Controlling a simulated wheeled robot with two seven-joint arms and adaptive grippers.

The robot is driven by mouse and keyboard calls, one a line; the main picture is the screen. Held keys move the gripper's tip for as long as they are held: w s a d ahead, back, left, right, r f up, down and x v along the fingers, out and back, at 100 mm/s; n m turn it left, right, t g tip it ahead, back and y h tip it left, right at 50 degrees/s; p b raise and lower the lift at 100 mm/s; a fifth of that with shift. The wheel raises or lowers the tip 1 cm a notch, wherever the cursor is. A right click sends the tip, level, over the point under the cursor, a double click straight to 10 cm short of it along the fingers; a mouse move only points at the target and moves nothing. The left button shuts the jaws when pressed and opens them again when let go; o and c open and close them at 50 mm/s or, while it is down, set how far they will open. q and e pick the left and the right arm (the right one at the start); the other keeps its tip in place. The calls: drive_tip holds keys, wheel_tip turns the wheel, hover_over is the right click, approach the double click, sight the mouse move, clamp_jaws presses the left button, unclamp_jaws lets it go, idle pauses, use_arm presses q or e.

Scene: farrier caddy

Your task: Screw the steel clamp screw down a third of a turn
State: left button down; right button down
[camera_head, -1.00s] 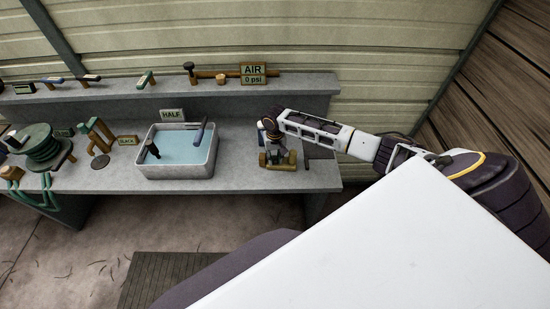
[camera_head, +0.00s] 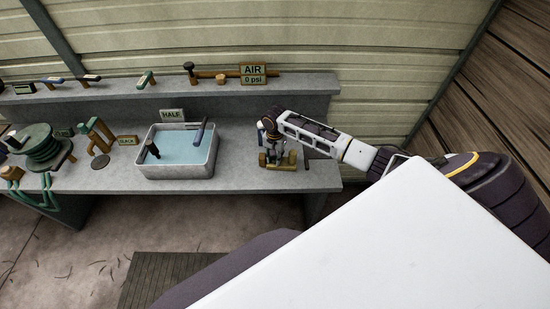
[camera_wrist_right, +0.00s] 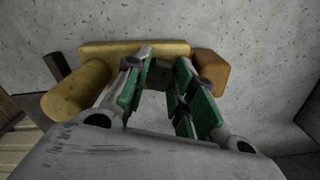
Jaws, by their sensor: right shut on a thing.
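My right gripper (camera_head: 276,149) points down over a brass-yellow clamp (camera_head: 265,164) near the front right of the grey bench. In the right wrist view its green-padded fingers (camera_wrist_right: 162,82) are closed around a small dark piece (camera_wrist_right: 165,76), which seems to be the head of the steel clamp screw. The fingers hide most of it, and its thread cannot be seen. The clamp's yellow bar (camera_wrist_right: 118,48) and rounded ends show beyond and beside the fingers. My left gripper is not in view.
A white basin of water (camera_head: 180,171) stands left of the clamp, with a HALF sign (camera_head: 172,115) behind it. A green reel (camera_head: 42,148) stands at the far left. An AIR 0 psi sign (camera_head: 253,74) and several tools line the back shelf. Bench between basin and clamp is clear.

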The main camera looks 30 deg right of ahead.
sight(275, 158)
drive_tip(key=shift+s+f, duration=0.2)
idle(0.6)
drive_tip(key=c, duration=1.3)
unclamp_jaws()
drive_tip(key=shift+c, duration=0.2)
drive_tip(key=shift+w, duration=0.15)
drive_tip(key=shift+r, duration=0.25)
drive_tip(key=shift+r, duration=2.4)
